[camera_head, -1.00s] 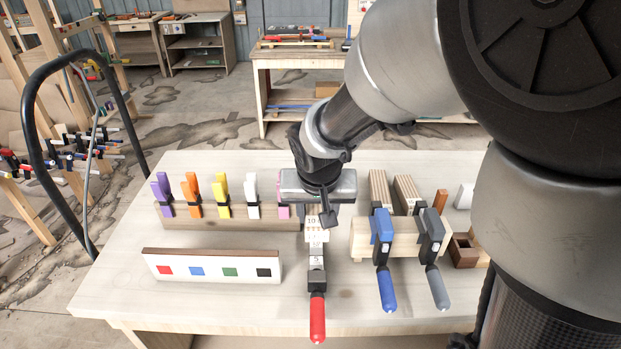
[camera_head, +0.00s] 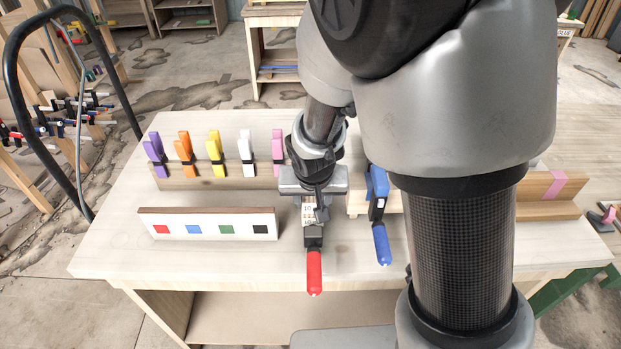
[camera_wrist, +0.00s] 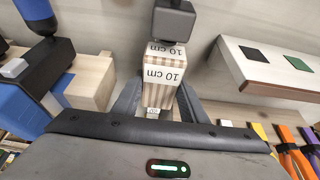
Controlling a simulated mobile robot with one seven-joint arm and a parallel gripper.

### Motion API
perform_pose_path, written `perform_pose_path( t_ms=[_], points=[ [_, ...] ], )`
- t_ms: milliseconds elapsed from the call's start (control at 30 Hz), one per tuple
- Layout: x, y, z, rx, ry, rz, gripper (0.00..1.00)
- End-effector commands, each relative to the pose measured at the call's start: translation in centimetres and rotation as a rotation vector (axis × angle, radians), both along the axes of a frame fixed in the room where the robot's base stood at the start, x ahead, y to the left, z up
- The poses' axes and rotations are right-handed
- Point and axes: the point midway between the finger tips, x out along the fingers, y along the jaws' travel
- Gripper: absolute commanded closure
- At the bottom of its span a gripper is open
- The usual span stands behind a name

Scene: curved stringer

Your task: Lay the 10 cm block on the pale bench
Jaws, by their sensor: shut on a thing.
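The 10 cm block (camera_wrist: 163,68) is striped pale wood with "10 cm" labels. In the wrist view it sits between the two fingers of my gripper (camera_wrist: 157,105), which is shut on it. In the head view my gripper (camera_head: 312,196) is above the middle of the pale bench (camera_head: 215,265), and the labelled block (camera_head: 309,215) shows just below it. A red-handled clamp (camera_head: 314,272) is right in front of the block. Its dark jaw (camera_wrist: 174,22) meets or nearly meets the block's end in the wrist view; I cannot tell if they touch.
A white board with colour squares (camera_head: 208,232) stands left of my gripper. Behind it, a wooden rail (camera_head: 225,183) carries several coloured clips. A blue-handled clamp (camera_head: 381,243) on a pale wood piece (camera_head: 357,199) stands close on the right. The bench's front left is clear.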

Motion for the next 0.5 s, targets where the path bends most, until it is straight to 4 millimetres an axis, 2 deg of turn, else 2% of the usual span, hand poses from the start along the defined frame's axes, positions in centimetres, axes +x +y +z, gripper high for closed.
perform_pose_path(
  t_ms=[467,500],
  points=[
    [0.0,0.0,-1.0,0.001,-0.001,0.0,0.85],
    [0.0,0.0,-0.8,0.001,0.0,0.0,0.56]
  ],
)
